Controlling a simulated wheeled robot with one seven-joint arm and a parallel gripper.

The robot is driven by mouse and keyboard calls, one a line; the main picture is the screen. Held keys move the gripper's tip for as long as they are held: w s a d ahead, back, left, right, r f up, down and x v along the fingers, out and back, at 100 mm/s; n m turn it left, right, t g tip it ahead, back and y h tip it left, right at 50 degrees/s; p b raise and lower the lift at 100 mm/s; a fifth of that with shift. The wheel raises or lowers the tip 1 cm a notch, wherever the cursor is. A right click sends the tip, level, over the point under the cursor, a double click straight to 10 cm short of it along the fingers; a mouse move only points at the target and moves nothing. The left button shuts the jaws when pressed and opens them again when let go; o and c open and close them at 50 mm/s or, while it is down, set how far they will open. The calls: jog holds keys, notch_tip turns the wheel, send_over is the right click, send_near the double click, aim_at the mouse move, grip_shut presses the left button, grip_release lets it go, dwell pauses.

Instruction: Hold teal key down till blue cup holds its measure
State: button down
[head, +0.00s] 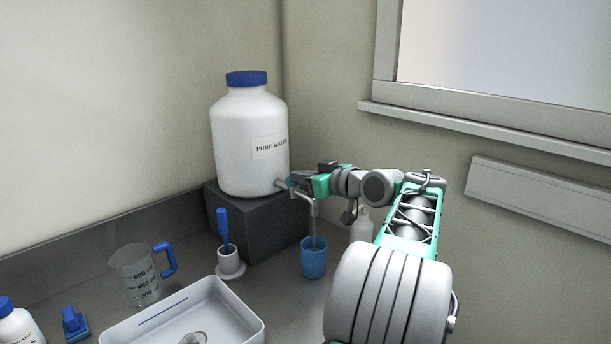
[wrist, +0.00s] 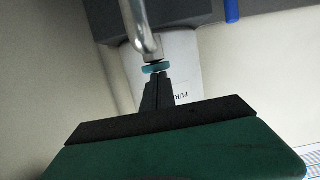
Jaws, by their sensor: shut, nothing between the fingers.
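The white bottle (head: 243,150) labelled "PURE WATER" stands on a dark block, with a metal spout (head: 312,204) bending down from its tap. The teal key (head: 292,182) sits on top of the tap; it also shows in the wrist view (wrist: 156,67). My gripper (head: 299,180) is shut and empty. In the wrist view my fingertips (wrist: 157,78) are right at the key and seem to touch it; whether they press it down I cannot tell. The blue cup (head: 314,260) stands upright under the spout. Its liquid level is not clear.
A dark block (head: 262,226) carries the bottle. A small white holder (head: 229,262) with a blue-handled tool, a measuring jug (head: 138,274) and a white tray (head: 150,328) stand to the left. A small white bottle (head: 362,226) is partly behind my arm.

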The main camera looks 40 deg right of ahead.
jog(key=shift+f, duration=0.75)
jog(key=r+p, duration=0.1)
jog(key=r, duration=0.1)
jog(key=r+p, duration=0.1)
jog(key=r, duration=0.2)
jog(key=shift+s+d+r+p, duration=0.1)
jog(key=shift+s+r+p, duration=0.1)
jog(key=shift+r+p, duration=0.15)
jog(key=p+v, duration=0.1)
jog(key=v, duration=0.8)
jog(key=shift+s+r+p, duration=0.2)
jog(key=shift+s+p, duration=0.1)
jog(key=shift+p, duration=0.1)
